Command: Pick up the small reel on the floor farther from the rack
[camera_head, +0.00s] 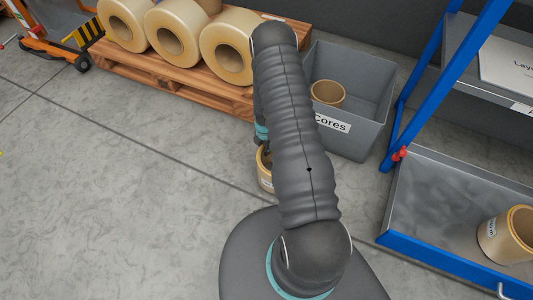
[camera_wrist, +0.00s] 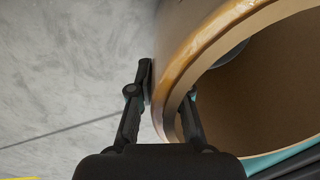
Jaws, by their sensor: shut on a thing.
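The small reel (camera_head: 265,170), tan with a pale label, shows in the head view just left of my arm, which hides part of it. In the wrist view the reel (camera_wrist: 215,45) fills the upper right, its open end facing the camera. My gripper (camera_wrist: 168,92) is shut on the reel's wall, one finger outside it and the other inside the bore. In the head view my gripper (camera_head: 262,145) is mostly hidden behind the arm. I cannot tell whether the reel touches the floor.
A grey bin marked Cores (camera_head: 365,110) holds a tan core (camera_head: 328,93). The blue rack (camera_head: 425,250) stands right, with another small reel (camera_head: 507,236) on its lower shelf. A pallet (camera_head: 190,80) bears large film rolls (camera_head: 226,48).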

